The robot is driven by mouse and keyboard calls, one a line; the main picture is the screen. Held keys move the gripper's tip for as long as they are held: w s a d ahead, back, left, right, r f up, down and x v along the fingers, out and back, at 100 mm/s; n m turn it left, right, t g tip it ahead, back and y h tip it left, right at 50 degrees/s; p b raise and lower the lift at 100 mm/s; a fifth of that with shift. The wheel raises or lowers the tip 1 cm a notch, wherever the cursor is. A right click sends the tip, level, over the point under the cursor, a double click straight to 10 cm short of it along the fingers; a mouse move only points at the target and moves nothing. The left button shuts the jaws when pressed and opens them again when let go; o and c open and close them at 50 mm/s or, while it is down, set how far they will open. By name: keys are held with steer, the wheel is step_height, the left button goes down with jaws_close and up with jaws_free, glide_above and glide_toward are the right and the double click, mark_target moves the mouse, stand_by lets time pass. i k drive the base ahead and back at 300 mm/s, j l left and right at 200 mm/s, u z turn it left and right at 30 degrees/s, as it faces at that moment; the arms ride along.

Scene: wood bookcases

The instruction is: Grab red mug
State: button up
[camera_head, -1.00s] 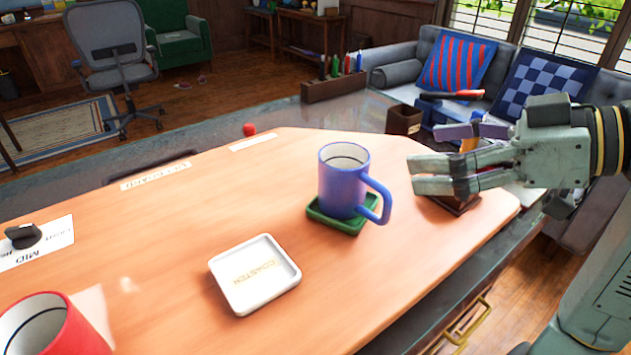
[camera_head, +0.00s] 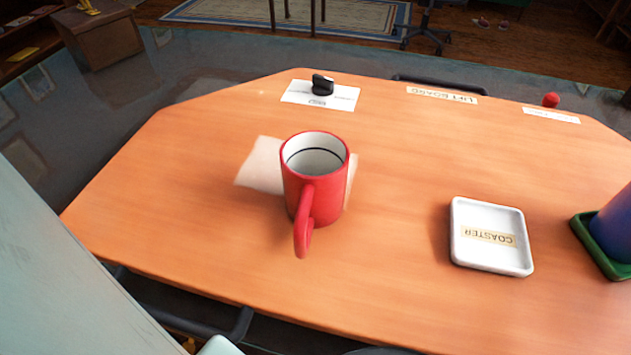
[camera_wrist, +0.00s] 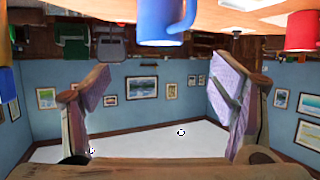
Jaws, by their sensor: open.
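The red mug (camera_head: 328,205) stands upright on the wooden table (camera_head: 400,150) in the middle of the head view. Its white inside faces up and its handle points toward the near side. It rests on or beside a pale paper-like patch, partly hidden behind it. In the wrist view, the red mug (camera_wrist: 303,32) shows upside down at the upper right edge. My gripper (camera_wrist: 160,95) is open in the wrist view, with its two fingers wide apart and nothing between them. It is not in the head view, and it is apart from the red mug.
A white coaster (camera_head: 490,222) lies right of the red mug. A blue mug (camera_head: 617,228) on a green coaster (camera_head: 590,245) is at the right edge; the blue mug (camera_wrist: 158,22) also tops the wrist view. A black object (camera_head: 322,85) sits on a card behind.

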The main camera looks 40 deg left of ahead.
mark_target(314, 164)
steer(key=k+j, duration=0.4)
steer(key=k, duration=0.15)
steer(key=k+j, duration=0.35)
steer(key=k, duration=0.2)
steer(key=u, duration=0.05)
